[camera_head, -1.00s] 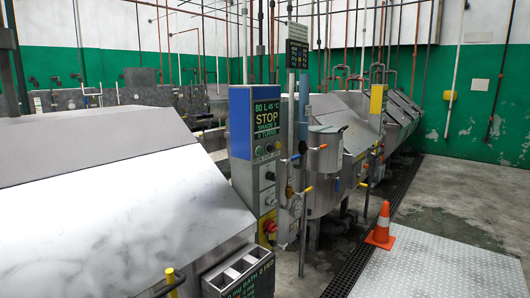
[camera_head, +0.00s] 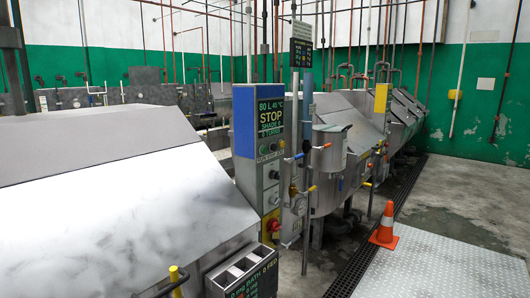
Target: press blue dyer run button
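The blue dyer's control panel (camera_head: 243,128) is a tall grey cabinet with a blue upper casing, standing upright just left of the middle. Its dark screen (camera_head: 270,117) reads 80 L, 45 °C, STOP and a shade line in green and yellow. A short row of small round buttons (camera_head: 272,148) sits just under the screen, with tiny labels below that I cannot read surely. Lower down are more small knobs and a red knob on a yellow plate (camera_head: 271,228). Neither of my grippers is in view.
A large metal dyer hood (camera_head: 110,220) fills the left. Another dyer (camera_head: 340,150) with a yellow panel (camera_head: 381,98) stands behind, with pipes and valve handles between. An orange cone (camera_head: 385,228) stands beside the floor drain (camera_head: 360,255). The metal floor plate (camera_head: 450,265) at right is clear.

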